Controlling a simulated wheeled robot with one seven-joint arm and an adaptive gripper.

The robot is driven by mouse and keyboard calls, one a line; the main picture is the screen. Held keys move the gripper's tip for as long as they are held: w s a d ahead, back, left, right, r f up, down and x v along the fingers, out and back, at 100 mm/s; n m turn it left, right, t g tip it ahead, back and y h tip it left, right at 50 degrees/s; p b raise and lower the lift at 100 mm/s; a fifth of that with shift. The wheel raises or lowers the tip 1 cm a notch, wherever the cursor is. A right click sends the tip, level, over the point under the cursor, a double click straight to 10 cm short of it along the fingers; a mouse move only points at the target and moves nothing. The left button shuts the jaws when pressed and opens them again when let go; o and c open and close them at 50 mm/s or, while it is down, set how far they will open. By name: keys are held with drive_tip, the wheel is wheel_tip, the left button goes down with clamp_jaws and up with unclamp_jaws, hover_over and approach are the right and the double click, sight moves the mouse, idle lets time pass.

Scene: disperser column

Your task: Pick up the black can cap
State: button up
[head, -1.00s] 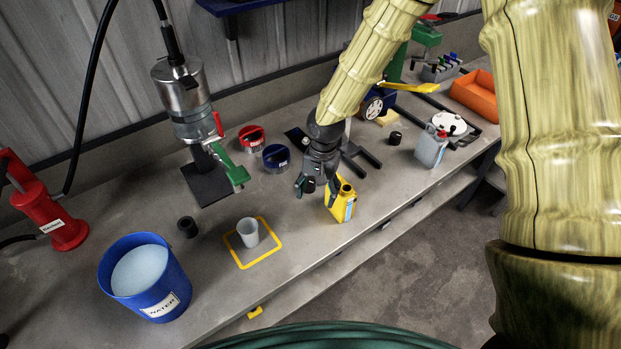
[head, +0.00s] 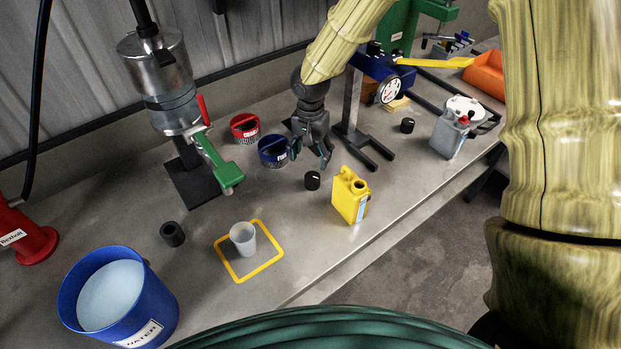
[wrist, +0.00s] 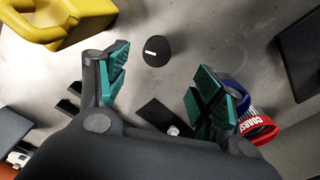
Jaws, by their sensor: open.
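A small black cap (head: 312,180) with a white mark rests on the grey bench, left of the yellow can (head: 351,196), whose mouth is uncapped. My gripper (head: 312,157) is open and empty, just behind the cap and apart from it. In the wrist view the cap (wrist: 156,51) lies ahead of the gap between my green-padded fingers (wrist: 162,83), with the yellow can (wrist: 62,22) at upper left. Two other black caps stand on the bench, one at left (head: 172,233) and one farther right (head: 407,125).
Blue (head: 273,151) and red (head: 245,128) round containers stand left of my gripper. A stand with dark legs (head: 372,155) is close at right. A cup (head: 243,239) sits in a yellow square outline. A water bucket (head: 118,300) is at front left.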

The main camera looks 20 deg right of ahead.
hover_over(312, 177)
wheel_tip(312, 177, down, 4)
drive_tip(key=shift+w+d+f+p, duration=0.1)
drive_tip(key=shift+w+d+p, duration=0.05)
drive_tip(key=shift+p, duration=0.25)
drive_tip(key=shift+f, duration=0.55)
drive_tip(key=shift+f+p, duration=1.2)
drive_tip(key=shift+f, duration=1.15)
drive_tip(key=c, duration=0.9)
